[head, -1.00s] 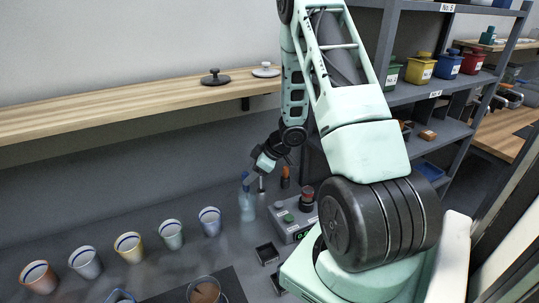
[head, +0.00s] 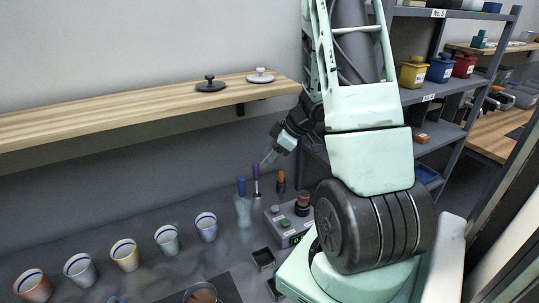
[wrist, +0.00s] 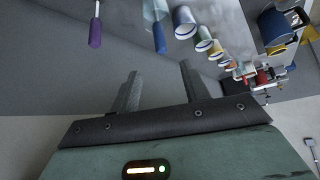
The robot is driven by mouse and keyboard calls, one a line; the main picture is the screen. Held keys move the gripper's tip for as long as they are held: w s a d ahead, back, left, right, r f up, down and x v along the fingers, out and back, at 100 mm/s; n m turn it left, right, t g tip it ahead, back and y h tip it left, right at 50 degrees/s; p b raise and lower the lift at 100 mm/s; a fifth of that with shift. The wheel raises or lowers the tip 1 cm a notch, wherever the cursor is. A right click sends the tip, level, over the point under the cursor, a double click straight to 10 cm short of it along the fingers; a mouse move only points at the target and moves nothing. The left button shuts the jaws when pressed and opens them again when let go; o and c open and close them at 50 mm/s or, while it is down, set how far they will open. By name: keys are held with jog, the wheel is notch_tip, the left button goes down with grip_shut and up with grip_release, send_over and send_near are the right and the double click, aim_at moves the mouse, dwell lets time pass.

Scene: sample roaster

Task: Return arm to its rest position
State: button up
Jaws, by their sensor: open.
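In the wrist view my gripper (wrist: 160,85) has its two dark fingers apart with nothing between them. In the head view my gripper (head: 268,158) is small and partly blurred against the wall. It is raised above the tools with blue (head: 241,186), purple (head: 256,171) and orange (head: 281,178) handles, apart from them. In the wrist view the purple handle (wrist: 95,33) and the blue handle (wrist: 159,38) lie beyond the fingertips.
A row of several cups (head: 124,254) stands at the left. A control box (head: 288,222) with a red-topped knob sits beside my base. A wooden wall shelf (head: 130,107) holds two lids. The grey rack (head: 440,92) with coloured canisters stands close on the right.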

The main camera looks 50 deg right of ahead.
dwell(0.4)
jog(key=w+a+r+t+h+b, duration=0.1)
jog(key=w+a+r+h+b, duration=0.1)
jog(key=w+a, duration=0.6)
jog(key=a+r+h+b, duration=0.1)
jog(key=a+r+b, duration=0.1)
jog(key=a, duration=1.2)
jog(key=s+a+n+g+b, duration=0.1)
jog(key=s+a+g, duration=0.2)
jog(key=s+a, duration=0.7)
jog(key=s+a+n+g+b, duration=0.1)
jog(key=s+a+g, duration=0.3)
jog(key=s+a, duration=0.5)
jog(key=s, duration=0.5)
jog(key=shift+s+a+f, duration=0.3)
jog(key=shift+a+f, duration=0.05)
jog(key=shift+a, duration=0.05)
